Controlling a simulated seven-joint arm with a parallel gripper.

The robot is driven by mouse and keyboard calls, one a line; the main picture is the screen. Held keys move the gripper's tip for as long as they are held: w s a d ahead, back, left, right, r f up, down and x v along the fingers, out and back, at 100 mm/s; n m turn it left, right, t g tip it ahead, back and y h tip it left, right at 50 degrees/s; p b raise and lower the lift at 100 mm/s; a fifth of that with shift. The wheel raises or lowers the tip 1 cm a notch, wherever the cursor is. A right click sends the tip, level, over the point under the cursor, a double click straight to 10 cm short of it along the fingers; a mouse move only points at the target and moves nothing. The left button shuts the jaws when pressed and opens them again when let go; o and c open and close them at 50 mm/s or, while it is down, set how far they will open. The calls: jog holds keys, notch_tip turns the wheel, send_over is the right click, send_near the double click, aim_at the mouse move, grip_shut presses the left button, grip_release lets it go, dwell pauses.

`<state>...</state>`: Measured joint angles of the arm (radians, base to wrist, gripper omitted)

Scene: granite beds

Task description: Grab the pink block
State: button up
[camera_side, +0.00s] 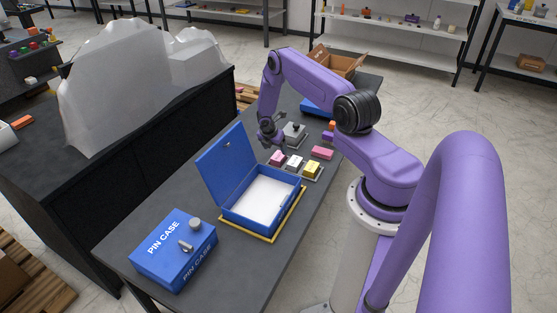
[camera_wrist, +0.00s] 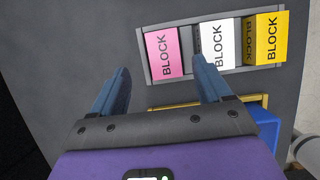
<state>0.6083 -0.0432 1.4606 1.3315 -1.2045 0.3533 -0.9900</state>
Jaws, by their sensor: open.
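A pink block (camera_wrist: 164,53) marked BLOCK sits at the left end of a grey tray (camera_wrist: 189,70) in the wrist view. A white block (camera_wrist: 218,47) and a yellow block (camera_wrist: 271,38) sit to its right. In the side view the pink block (camera_side: 277,157) is at the tray's left end. My gripper (camera_wrist: 161,66) is open and empty. Its blue fingers straddle the pink block's direction in the wrist view, the right fingertip overlapping the white block's edge. In the side view my gripper (camera_side: 268,140) hangs above and slightly left of the pink block. The gap between them is hard to judge.
An open blue case (camera_side: 270,222) stands in front of the tray. A shut PIN CASE (camera_side: 172,250) stands nearer the table's front. Another pink piece (camera_side: 322,152) and a grey knobbed item (camera_side: 294,132) lie behind the blocks. An open carton (camera_side: 336,62) is farther back.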

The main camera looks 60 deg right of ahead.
aim_at(278, 156)
jog(key=shift+s+x, duration=0.2)
jog(key=shift+x, duration=0.75)
jog(key=shift+s+x, duration=0.15)
jog(key=shift+x, duration=1.7)
jog(key=shift+a, duration=0.15)
jog(key=c, duration=1.4)
